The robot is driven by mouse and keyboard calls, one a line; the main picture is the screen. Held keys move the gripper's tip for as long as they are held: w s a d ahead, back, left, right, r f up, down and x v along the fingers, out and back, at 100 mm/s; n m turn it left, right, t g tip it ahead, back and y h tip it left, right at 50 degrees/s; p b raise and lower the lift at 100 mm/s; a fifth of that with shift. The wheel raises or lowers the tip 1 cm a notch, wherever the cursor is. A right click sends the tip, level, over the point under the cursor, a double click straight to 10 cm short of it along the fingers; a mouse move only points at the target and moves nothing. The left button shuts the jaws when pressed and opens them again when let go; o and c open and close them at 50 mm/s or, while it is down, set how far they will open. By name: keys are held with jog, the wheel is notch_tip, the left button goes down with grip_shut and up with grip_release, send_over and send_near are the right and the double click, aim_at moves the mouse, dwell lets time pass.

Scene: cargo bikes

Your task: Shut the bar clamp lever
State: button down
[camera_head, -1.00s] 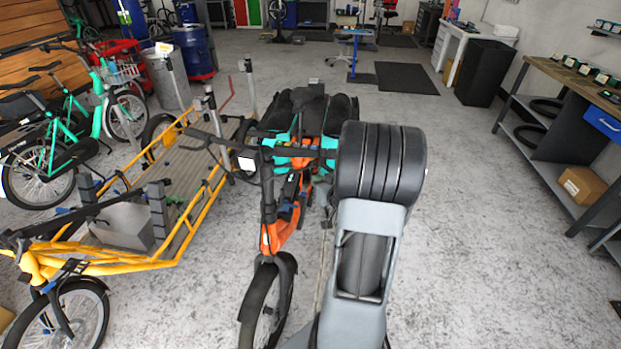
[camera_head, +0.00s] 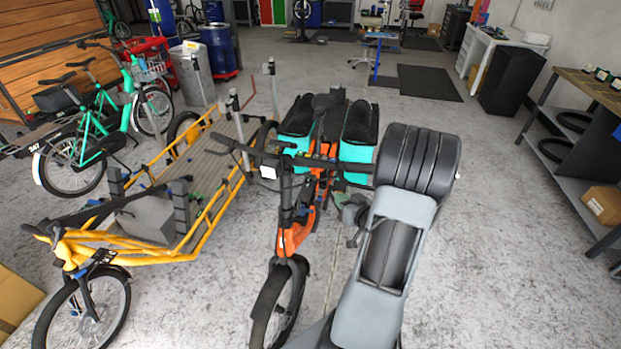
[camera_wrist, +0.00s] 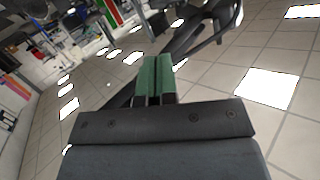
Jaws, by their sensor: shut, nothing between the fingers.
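The orange cargo bike (camera_head: 292,238) stands in the middle of the head view, with its dark stem and handlebar (camera_head: 262,153) at the top of the front post. I cannot make out the bar clamp lever or its position in either view. My gripper (camera_wrist: 152,78) shows in the wrist view with its two green fingers together and nothing between them. A dark bar (camera_wrist: 200,38), partly hidden by the fingers, runs behind them; I cannot tell if they touch it. In the head view, my gripper is just right of the handlebar, partly hidden by my arm.
A yellow cargo bike (camera_head: 150,252) stands close on the left. Teal bags (camera_head: 356,158) sit at the orange bike's rear. Green bikes (camera_head: 95,130) stand farther left. A workbench (camera_head: 577,180) lines the right side, with open floor before it.

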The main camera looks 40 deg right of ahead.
jog(key=p+x, duration=0.3)
jog(key=x, duration=1.4)
jog(key=shift+w+d, duration=0.1)
